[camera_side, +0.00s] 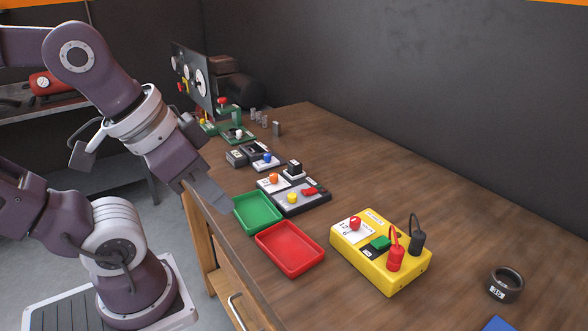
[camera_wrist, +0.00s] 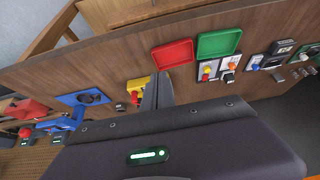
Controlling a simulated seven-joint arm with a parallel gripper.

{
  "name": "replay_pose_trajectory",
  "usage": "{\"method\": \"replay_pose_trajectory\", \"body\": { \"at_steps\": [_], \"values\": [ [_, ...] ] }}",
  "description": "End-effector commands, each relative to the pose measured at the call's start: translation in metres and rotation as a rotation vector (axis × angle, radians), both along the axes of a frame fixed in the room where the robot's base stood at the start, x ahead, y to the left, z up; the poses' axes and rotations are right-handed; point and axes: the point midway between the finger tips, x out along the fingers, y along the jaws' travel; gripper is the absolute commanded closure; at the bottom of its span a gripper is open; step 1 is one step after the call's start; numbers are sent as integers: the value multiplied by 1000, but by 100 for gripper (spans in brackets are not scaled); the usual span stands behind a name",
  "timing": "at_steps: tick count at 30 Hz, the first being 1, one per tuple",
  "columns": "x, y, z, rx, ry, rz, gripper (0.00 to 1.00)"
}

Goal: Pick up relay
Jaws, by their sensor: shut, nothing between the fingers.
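My gripper (camera_side: 222,203) is shut and empty, hanging over the table's left edge beside the green tray. In the wrist view my gripper (camera_wrist: 158,88) points up the picture, its fingers together in front of part of the yellow box. No part is clearly marked as the relay. A small black block (camera_side: 294,168) stands upright on the table just behind a dark panel (camera_side: 302,198) with a yellow knob and a red part; it may be the relay. It is apart from my gripper, to its right and farther back. In the wrist view I cannot surely tell this block.
A green tray (camera_side: 258,212) and a red tray (camera_side: 290,249) lie near the front edge. A yellow box (camera_side: 381,250) with red and black plugs stands right of them. Several small modules and a black ring (camera_side: 506,284) share the table.

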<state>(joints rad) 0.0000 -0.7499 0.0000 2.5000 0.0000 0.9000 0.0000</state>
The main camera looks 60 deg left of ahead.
Motion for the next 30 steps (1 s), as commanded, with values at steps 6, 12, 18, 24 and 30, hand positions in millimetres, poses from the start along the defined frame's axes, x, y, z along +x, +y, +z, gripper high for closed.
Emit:
{"method": "replay_pose_trajectory", "body": {
  "at_steps": [6, 12, 18, 24, 30],
  "values": [
    [0, 0, 0, 0, 0, 0, 74],
    [0, 0, 0, 0, 0, 0, 45],
    [0, 0, 0, 0, 0, 0, 45],
    [56, 16, 31, -90, 78, 222, 45],
    [194, 96, 39, -266, 232, 778, 45]
  ]
}}
